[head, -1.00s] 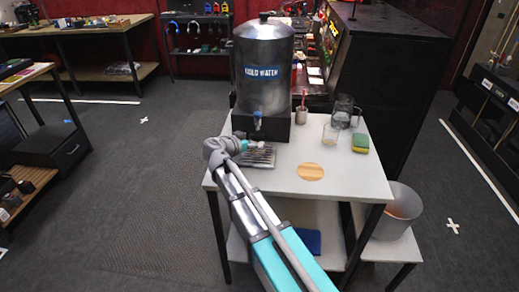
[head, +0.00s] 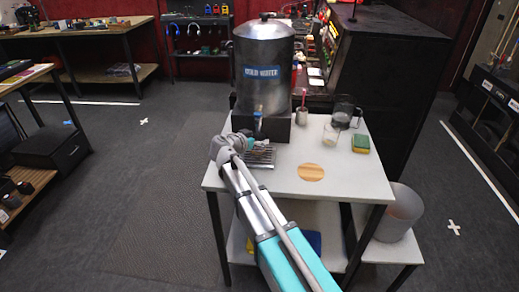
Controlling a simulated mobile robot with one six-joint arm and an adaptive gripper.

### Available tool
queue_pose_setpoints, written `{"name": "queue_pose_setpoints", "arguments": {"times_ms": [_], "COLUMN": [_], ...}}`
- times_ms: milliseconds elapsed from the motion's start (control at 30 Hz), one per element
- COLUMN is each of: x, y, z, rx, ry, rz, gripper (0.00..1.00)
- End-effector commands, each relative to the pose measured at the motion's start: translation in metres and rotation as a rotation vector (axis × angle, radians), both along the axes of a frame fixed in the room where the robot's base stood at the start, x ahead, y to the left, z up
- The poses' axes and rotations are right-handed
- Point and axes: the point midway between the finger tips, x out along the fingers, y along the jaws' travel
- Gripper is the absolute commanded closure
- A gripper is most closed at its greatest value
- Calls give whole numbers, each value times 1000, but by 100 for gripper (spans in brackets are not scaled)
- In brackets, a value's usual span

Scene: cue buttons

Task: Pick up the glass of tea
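I cannot make out a glass that clearly holds tea. A small clear glass (head: 331,132) stands on the white table (head: 345,183), in front of a darker glass jug (head: 345,107). My arm reaches up from the bottom of the head view to the table's left side. My gripper (head: 248,142) is in front of the metal water dispenser (head: 264,75), near its tap (head: 258,117) and above the drip grate (head: 262,157). The arm's end hides most of the gripper, so its fingers and anything between them cannot be told.
A round wooden coaster (head: 311,172) lies bare on the table. A yellow and green sponge (head: 361,143) and a small cup with a red stick (head: 302,116) stand farther back. A grey bin (head: 400,212) is at the right. The table's front is clear.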

Motion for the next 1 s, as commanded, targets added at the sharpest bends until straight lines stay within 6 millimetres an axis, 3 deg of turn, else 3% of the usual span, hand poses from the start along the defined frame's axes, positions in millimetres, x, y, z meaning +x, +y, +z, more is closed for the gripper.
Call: {"name": "queue_pose_setpoints", "arguments": {"times_ms": [33, 300, 1000], "x": [0, 0, 0], "y": [0, 0, 0], "z": [0, 0, 5], "rx": [0, 0, -1], "ry": [0, 0, -1], "rz": [0, 0, 0], "gripper": [22, 72, 72]}}
